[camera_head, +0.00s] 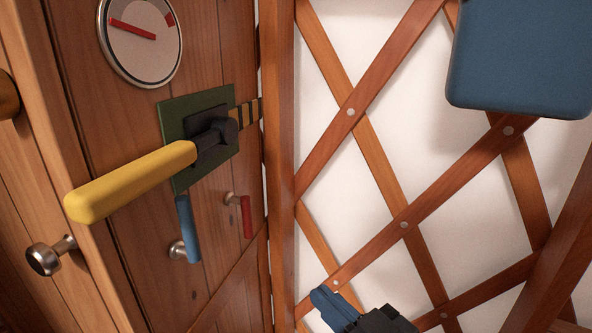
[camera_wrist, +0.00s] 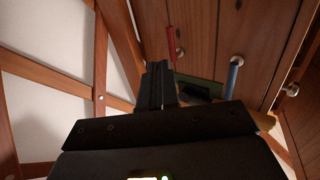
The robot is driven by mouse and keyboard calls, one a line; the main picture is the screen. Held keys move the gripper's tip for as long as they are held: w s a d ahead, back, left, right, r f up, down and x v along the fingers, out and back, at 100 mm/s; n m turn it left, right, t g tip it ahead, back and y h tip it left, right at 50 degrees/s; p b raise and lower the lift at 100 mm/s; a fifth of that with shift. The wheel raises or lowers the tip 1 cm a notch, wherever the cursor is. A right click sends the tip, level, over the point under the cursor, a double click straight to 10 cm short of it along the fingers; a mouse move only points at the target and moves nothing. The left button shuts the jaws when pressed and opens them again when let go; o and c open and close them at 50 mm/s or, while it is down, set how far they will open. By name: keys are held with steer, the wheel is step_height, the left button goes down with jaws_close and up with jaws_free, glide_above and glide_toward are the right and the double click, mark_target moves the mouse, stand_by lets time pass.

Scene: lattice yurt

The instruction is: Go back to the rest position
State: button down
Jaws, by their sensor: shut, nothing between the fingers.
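My gripper (camera_head: 324,298) shows at the bottom of the head view, in front of the lattice wall and right of the wooden door. Its fingers are together with nothing between them. In the wrist view the shut fingers (camera_wrist: 158,68) point up the picture toward the door and lattice. The gripper is apart from the yellow lever (camera_head: 130,182), which sticks out from a dark hub on a green plate (camera_head: 168,101). Part of the lever (camera_wrist: 265,121) shows behind the gripper body in the wrist view.
The wooden lattice (camera_head: 403,225) stands close on the right, before white cloth.

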steer(key=s+d+f+m+h+p, duration=0.2)
steer(key=s+d+m+h, duration=0.15)
steer(key=s+d, duration=0.35)
steer(key=s+d+f+m+h+p, duration=0.2)
steer(key=s+d+f+h+p, duration=0.15)
steer(key=s+d, duration=0.4)
steer(key=s+d+r+h+p, duration=0.1)
steer(key=s+r, duration=0.3)
steer(key=s, duration=0.5)
steer(key=s+d+r+m+h+p, duration=0.1)
steer(key=s+r, duration=0.4)
steer(key=s, duration=0.5)
steer(key=shift+s+d+h+p, duration=0.25)
steer(key=shift+h+p, duration=0.35)
steer(key=shift+p, duration=0.4)
steer(key=c, duration=1.8)
jaws_free()
steer(key=shift+m, duration=0.25)
